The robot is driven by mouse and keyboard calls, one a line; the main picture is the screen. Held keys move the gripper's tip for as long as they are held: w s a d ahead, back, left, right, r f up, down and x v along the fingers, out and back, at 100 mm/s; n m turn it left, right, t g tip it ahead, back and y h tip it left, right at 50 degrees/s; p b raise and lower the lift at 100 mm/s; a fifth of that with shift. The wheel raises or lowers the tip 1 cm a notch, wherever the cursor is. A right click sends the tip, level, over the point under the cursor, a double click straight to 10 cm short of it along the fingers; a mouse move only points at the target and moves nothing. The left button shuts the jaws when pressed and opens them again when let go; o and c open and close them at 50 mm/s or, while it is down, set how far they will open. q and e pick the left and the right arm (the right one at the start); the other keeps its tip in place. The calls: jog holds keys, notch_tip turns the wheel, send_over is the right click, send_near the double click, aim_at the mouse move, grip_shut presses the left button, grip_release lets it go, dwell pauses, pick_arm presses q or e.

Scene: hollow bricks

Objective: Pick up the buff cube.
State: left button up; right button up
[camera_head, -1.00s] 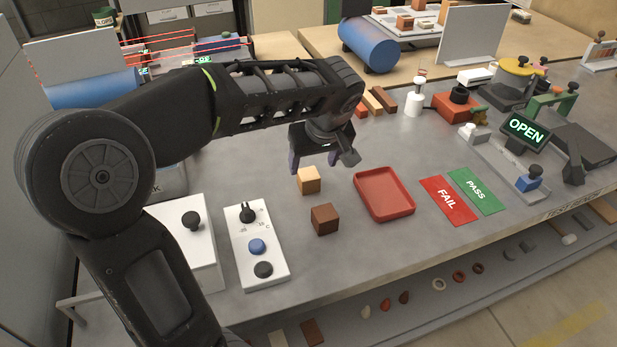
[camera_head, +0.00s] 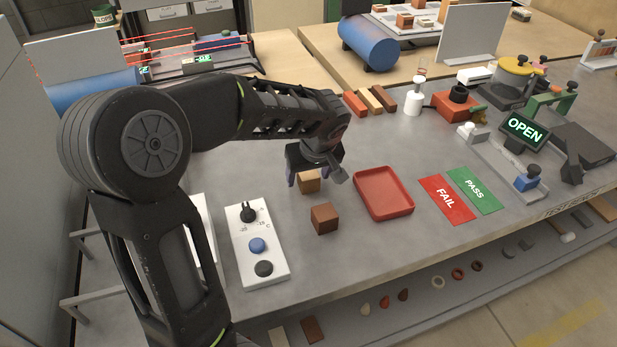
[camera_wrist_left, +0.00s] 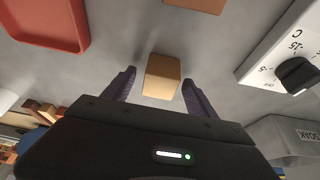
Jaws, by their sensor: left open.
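The buff cube (camera_head: 309,182) sits on the grey bench, partly hidden behind my left gripper (camera_head: 306,180) in the head view. In the left wrist view the buff cube (camera_wrist_left: 162,77) lies ahead of and between the two dark fingers of the left gripper (camera_wrist_left: 158,88), with a gap on each side. The left gripper is open and empty. I cannot tell how far the fingertips are above the bench. A brown cube (camera_head: 324,218) sits nearer the front edge; its edge also shows in the left wrist view (camera_wrist_left: 200,4). My right gripper is not in view.
A red tray (camera_head: 384,194) lies right of the cubes, then FAIL (camera_head: 447,200) and PASS (camera_head: 474,190) cards. A white control panel (camera_head: 258,243) with knobs stands left of the brown cube. Several coloured bars (camera_head: 371,101) lie behind the gripper. Bare bench surrounds the cubes.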

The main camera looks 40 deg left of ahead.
pick_arm(q)
jog(key=shift+f, duration=0.1)
jog(key=shift+c, duration=0.5)
grip_shut()
dwell(0.6)
